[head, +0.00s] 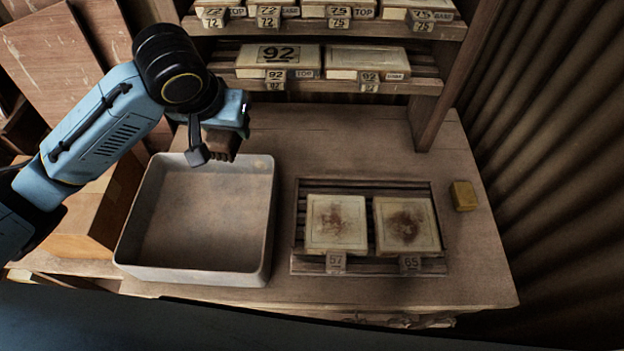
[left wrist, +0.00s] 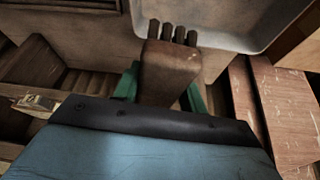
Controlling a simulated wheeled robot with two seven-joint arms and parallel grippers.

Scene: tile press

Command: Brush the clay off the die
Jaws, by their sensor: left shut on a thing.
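My left gripper (head: 220,132) is over the back edge of the grey tray. It is shut on a brown wooden brush (head: 222,147). In the left wrist view the brush (left wrist: 170,70) stands between the green fingers, its several dark tufts pointing away from me. Two cream dies lie side by side on a slatted rack right of the tray: the left die (head: 336,224) by tag 57 and the right die (head: 406,226) by tag 65. Both bear reddish-brown clay smears on top. The brush is apart from both dies. My right gripper is not in view.
The grey tray (head: 270,225) is open, with a brownish floor and no loose objects visible inside. A small yellow block (head: 464,196) lies right of the rack (head: 298,240). Shelves (head: 425,85) with numbered blocks stand behind. The bench behind the rack is clear.

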